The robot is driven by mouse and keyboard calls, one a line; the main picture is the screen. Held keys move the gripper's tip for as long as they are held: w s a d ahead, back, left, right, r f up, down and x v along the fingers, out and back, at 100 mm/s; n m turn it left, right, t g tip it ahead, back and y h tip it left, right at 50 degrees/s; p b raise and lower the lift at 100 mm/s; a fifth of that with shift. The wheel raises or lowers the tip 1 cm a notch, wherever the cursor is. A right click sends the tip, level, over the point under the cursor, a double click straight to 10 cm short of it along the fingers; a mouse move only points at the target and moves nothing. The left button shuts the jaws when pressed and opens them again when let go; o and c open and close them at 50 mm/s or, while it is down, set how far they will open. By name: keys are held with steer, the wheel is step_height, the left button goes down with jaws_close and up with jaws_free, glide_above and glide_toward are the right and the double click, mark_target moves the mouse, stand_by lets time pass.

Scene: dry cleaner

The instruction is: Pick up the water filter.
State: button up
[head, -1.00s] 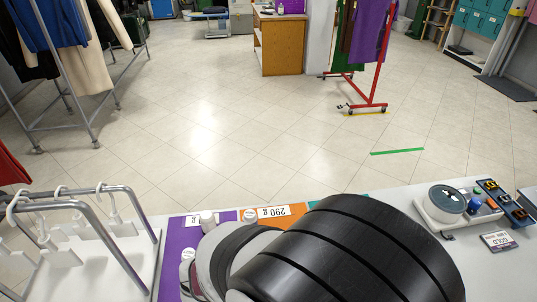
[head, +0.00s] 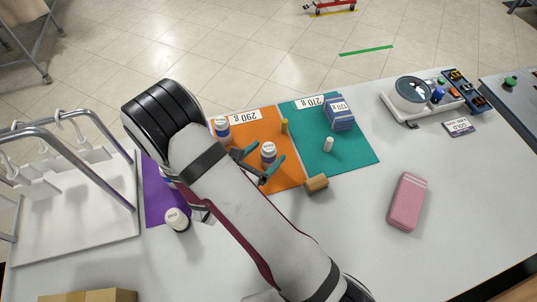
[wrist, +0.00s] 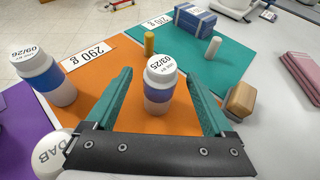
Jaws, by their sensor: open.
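No thing in view is plainly marked as a water filter, so I cannot tell for sure which it is. A white cylinder with a blue band, its top marked 03/25 (wrist: 158,92), stands upright on the orange mat (wrist: 112,68). My gripper (wrist: 161,80) is open, its green fingers on either side of this cylinder, with gaps showing. It also shows between the fingers in the head view (head: 268,150). A similar cylinder marked 09/26 (wrist: 42,80) stands to the left on the same mat. A white-topped one marked DAB (wrist: 52,157) stands nearer, partly cut off.
A yellow peg (wrist: 149,43) stands behind the cylinder and a wooden block (wrist: 240,100) lies to the right. The teal mat (head: 350,160) holds a blue box (head: 340,113) and a pale peg (head: 328,145). A pink case (head: 406,202) and a scale (head: 411,95) are further right.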

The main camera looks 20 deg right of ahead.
steer(key=shift+x, duration=0.9)
jaws_close()
steer(key=shift+r, duration=0.1)
